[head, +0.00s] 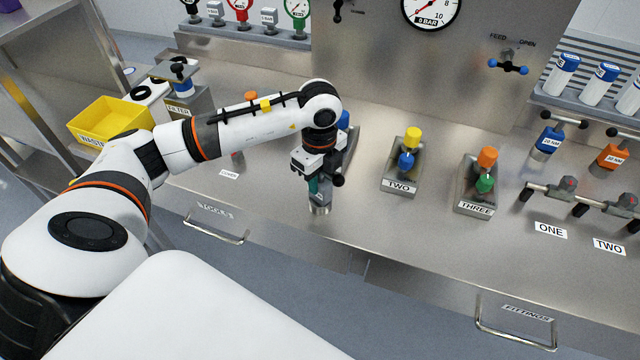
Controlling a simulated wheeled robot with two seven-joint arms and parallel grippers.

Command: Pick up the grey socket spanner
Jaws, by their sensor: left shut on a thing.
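My left gripper (317,187) points down over the front part of the steel bench, left of the stand labelled TWO. It is shut on the grey socket spanner (320,208), whose short metal cylindrical end shows below the fingers. The rest of the spanner is hidden by the gripper and wrist. I cannot tell whether its lower end touches the bench top. My right gripper is not in view.
Stands labelled TWO (399,183) and THREE (477,206) hold coloured fittings. Another stand is partly hidden behind my left wrist. A yellow waste bin (110,122) is at the left.

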